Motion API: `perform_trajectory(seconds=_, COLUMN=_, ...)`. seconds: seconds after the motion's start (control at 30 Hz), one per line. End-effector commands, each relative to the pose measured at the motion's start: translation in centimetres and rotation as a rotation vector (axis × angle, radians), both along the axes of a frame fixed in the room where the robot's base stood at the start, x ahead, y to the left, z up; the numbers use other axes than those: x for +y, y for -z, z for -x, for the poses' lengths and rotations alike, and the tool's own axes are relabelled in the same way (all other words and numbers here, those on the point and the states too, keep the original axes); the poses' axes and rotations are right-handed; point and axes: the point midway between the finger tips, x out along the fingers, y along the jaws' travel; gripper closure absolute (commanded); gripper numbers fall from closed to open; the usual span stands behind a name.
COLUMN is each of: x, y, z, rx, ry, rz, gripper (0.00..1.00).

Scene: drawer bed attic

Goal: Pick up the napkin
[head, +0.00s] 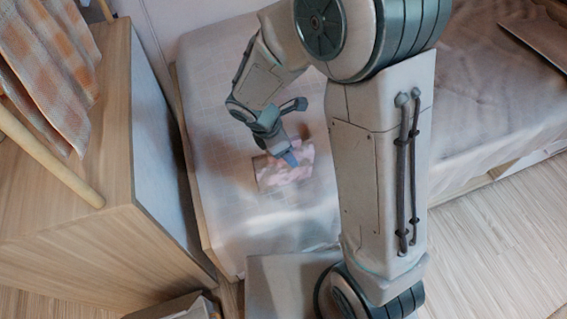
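The napkin (272,178) looks like a small pink and white patterned cloth. It lies on the pale bed cover, left of my large arm links in the head view. My gripper (289,157) points down at the napkin's upper part, and its bluish tip overlaps the cloth in the picture. I cannot tell whether it touches the napkin. The fingers are too small and blurred to show whether they are open or shut. Part of the napkin's upper edge is hidden behind the gripper.
The bed (235,205) has a light, checked cover, with clear room around the napkin. A wooden cabinet (65,225) stands close at the left. An orange and white checked cloth (50,65) hangs over a wooden frame there. Wooden floor (490,245) shows at lower right.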

Motion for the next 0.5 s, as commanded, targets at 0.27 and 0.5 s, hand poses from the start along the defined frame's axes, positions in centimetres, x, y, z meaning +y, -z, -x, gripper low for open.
perform_trajectory(seconds=0.27, x=-0.02, y=0.0, z=-0.02, rx=0.0, ry=0.0, rz=0.0, gripper=0.56)
perform_trajectory(seconds=0.5, x=-0.02, y=-0.02, z=-0.02, rx=0.0, ry=0.0, rz=0.0, gripper=0.97)
